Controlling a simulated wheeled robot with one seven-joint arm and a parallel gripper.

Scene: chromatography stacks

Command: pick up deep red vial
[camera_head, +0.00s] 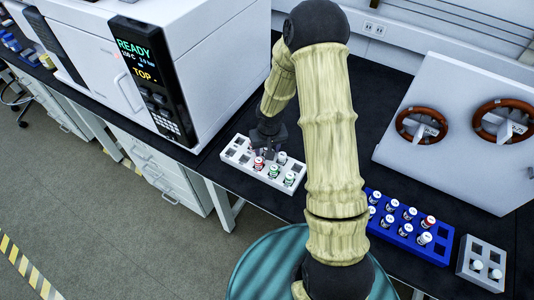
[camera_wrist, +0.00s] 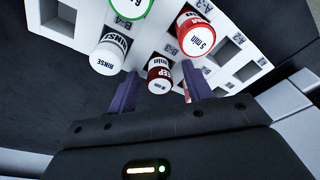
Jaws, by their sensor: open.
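The deep red vial (camera_wrist: 160,74) has a dark red band and a white cap. It stands in the white rack (camera_wrist: 88,14) and shows between my open fingers in the wrist view. My gripper (camera_wrist: 160,92) is open and empty, with its dark fingertips to either side of the vial. I cannot tell how far down they reach. In the head view my gripper (camera_head: 268,137) is over the far side of the rack, and I cannot make out the deep red vial there.
A brighter red vial (camera_wrist: 196,36) and a green-banded vial (camera_wrist: 110,53) stand close by in the rack. A white instrument (camera_head: 205,60) stands at left. A blue rack (camera_head: 388,240) with several vials and a grey rack (camera_head: 490,254) are at right.

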